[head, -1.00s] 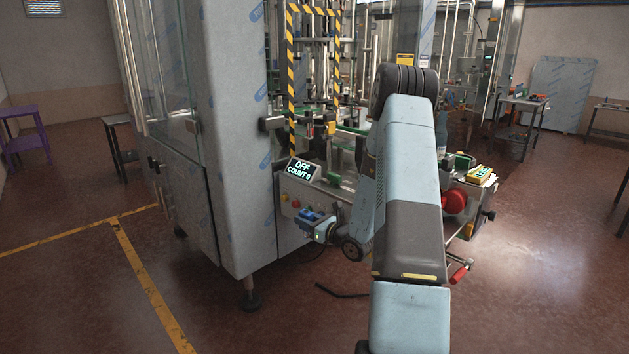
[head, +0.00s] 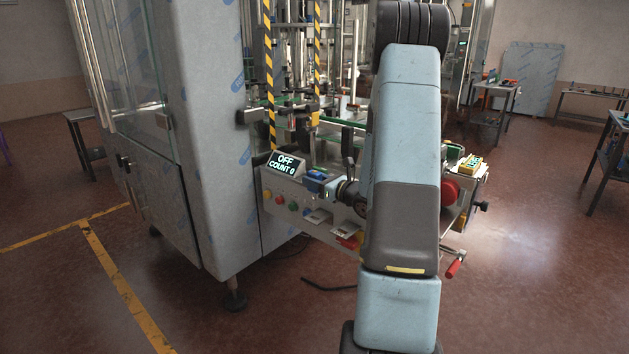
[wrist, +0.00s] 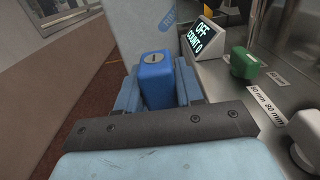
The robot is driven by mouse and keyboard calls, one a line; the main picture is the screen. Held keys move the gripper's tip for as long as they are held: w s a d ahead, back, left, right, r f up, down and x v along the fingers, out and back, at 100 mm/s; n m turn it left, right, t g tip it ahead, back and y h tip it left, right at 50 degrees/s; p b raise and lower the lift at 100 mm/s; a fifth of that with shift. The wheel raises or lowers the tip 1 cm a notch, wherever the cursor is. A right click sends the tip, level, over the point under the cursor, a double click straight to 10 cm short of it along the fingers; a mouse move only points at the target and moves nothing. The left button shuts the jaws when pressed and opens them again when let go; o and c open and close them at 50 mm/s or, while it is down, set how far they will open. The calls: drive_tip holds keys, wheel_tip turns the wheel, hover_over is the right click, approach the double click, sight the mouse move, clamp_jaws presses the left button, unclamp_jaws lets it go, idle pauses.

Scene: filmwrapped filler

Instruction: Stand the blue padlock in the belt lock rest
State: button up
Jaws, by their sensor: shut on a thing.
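The blue padlock (wrist: 155,80) is upright between the fingers of my gripper (wrist: 160,88) in the wrist view, its flat top with a slotted round disc facing the camera. In the head view the padlock (head: 316,174) shows small at the end of my gripper (head: 318,181), close to the machine's front panel and just right of the display. My gripper is shut on the padlock.
The display (head: 283,163) reads OFF, COUNT 0. Coloured buttons (head: 280,200) sit below it. A red knob (head: 450,191) is right of my arm. Open floor lies in front.

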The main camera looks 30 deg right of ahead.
sight(314, 195)
drive_tip(key=shift+f, duration=2.85)
drive_tip(key=shift+f, duration=2)
drive_tip(key=shift+r, duration=0.25)
drive_tip(key=shift+r, duration=1.55)
drive_tip(key=shift+f, duration=0.35)
idle(1.0)
